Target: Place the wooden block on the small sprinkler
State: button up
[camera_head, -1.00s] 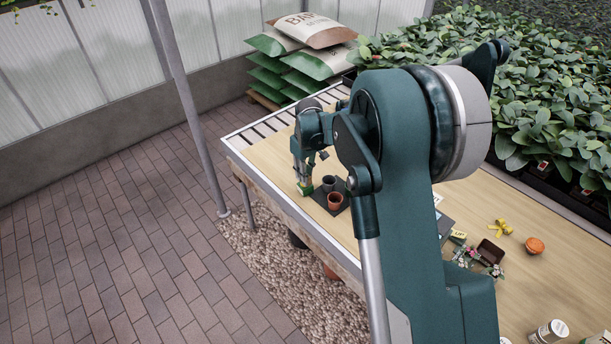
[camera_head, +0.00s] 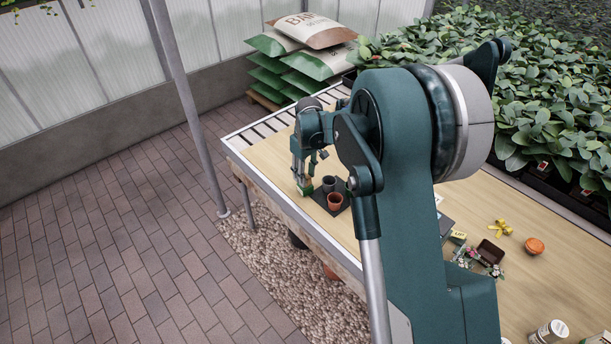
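My gripper (camera_head: 303,178) points down at the far left part of the table, beside a dark tray. It is small in the view, and I cannot tell whether its fingers are open or shut. A small green and pale object (camera_head: 305,190) is right at the fingertips; I cannot tell whether it is gripped. A small yellow object with several arms, which looks like the small sprinkler (camera_head: 503,227), lies on the right part of the table. I cannot clearly make out the wooden block; my arm hides the middle of the table.
The dark tray (camera_head: 322,204) holds a dark pot (camera_head: 329,184) and a terracotta pot (camera_head: 335,201). On the right are a yellow label block (camera_head: 458,237), a dark brown container (camera_head: 489,252), an orange pot (camera_head: 534,246) and a white can (camera_head: 549,331). Leafy plants (camera_head: 540,95) line the back.

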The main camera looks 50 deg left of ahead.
aim_at(307, 176)
notch_tip(307, 176, up, 12)
jog(key=p, duration=0.1)
jog(key=shift+d+f, duration=0.2)
jog(key=shift+d, duration=0.15)
dwell(0.6)
dwell(0.4)
